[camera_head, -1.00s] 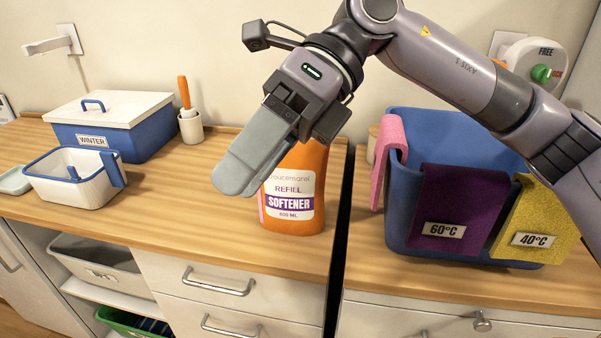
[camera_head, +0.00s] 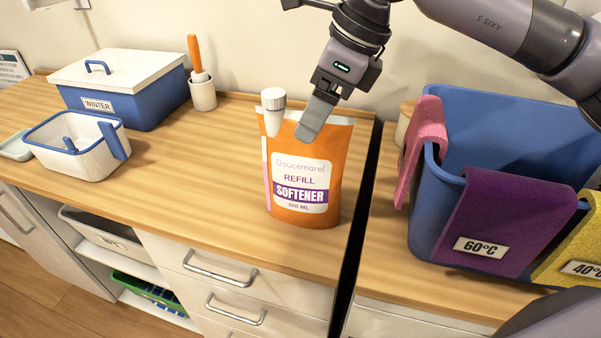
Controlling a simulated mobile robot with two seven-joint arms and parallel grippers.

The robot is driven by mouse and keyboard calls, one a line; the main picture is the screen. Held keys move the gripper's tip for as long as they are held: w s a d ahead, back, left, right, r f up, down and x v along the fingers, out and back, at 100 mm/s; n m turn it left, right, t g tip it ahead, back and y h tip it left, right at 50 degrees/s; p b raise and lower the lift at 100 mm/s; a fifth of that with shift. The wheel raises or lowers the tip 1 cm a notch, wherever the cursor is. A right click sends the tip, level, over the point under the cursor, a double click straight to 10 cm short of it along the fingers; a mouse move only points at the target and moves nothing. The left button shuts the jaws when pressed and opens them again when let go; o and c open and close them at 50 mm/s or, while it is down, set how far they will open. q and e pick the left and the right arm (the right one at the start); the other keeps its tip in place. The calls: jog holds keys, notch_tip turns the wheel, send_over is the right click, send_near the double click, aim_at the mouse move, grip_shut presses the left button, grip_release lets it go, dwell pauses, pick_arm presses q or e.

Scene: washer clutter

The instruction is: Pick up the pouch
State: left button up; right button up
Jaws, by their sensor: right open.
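The pouch (camera_head: 302,173) is an orange softener refill with a white cap at its top left and a white and purple label. It stands upright on the wooden counter near its right edge. My right gripper (camera_head: 312,122) is at the pouch's top edge, just right of the cap, with its grey fingers pointing down. The fingers overlap the pouch's top in the picture, and I cannot tell whether they touch it. The gripper is open and holds nothing that I can see. My left gripper is not in view.
A blue bin (camera_head: 437,215) with pink, purple and yellow cloths stands to the right, past a dark gap. A blue box with a white lid (camera_head: 120,95), a white basket (camera_head: 90,160) and a cup with an orange-handled tool (camera_head: 203,95) stand left. Counter left of the pouch is clear.

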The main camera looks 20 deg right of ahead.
aim_at(303, 164)
jog(key=x, duration=0.3)
jog(key=shift+s+a+f+p, duration=0.2)
jog(key=shift+a+f+p, duration=0.05)
jog(key=shift+a+p, duration=0.15)
jog(key=shift+w+f, duration=0.1)
jog(key=shift+f, duration=0.2)
grip_shut()
jog(key=shift+r, duration=0.15)
